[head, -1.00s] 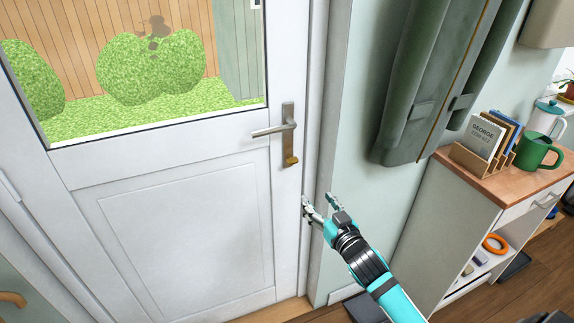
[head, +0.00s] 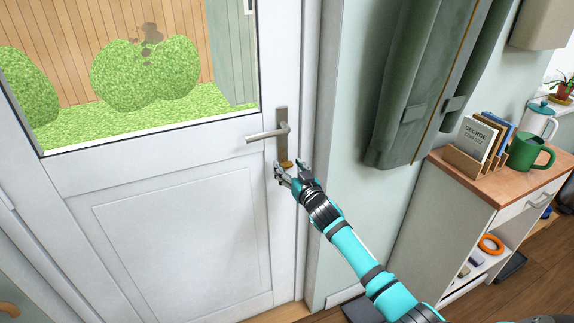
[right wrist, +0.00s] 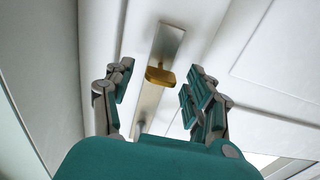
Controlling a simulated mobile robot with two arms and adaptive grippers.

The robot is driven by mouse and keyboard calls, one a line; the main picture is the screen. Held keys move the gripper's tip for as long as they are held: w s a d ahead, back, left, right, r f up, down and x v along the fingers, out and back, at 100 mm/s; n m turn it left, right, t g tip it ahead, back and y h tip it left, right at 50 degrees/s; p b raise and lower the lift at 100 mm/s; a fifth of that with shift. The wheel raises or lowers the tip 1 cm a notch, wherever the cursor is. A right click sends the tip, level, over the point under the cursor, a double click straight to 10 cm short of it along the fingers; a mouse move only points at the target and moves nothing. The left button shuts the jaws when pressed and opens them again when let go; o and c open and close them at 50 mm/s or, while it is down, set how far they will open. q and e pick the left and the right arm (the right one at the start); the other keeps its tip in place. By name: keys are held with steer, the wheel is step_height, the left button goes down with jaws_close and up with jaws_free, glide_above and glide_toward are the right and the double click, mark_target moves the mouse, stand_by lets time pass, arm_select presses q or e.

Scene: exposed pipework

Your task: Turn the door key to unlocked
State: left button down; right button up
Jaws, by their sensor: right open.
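The brass door key (head: 286,164) sits in the lock at the lower end of the metal handle plate (head: 282,122) on the white door (head: 180,190). The lever handle (head: 265,134) points left. My right gripper (head: 289,170) is open just at the key in the head view, its fingers on either side of it. In the right wrist view the key (right wrist: 160,76) shows between and beyond the two spread fingers (right wrist: 155,90), and the fingers do not appear to touch it. My left gripper is not in view.
A green hanging curtain or coat (head: 420,90) is on the wall to the right of the door. A cabinet (head: 470,185) with a green mug (head: 528,152) and a book rack (head: 474,160) stands further right.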

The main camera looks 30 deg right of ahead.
steer(key=shift+w, duration=0.75)
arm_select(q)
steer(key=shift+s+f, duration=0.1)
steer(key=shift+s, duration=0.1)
arm_select(e)
steer(key=shift+w, duration=0.15)
jaws_close()
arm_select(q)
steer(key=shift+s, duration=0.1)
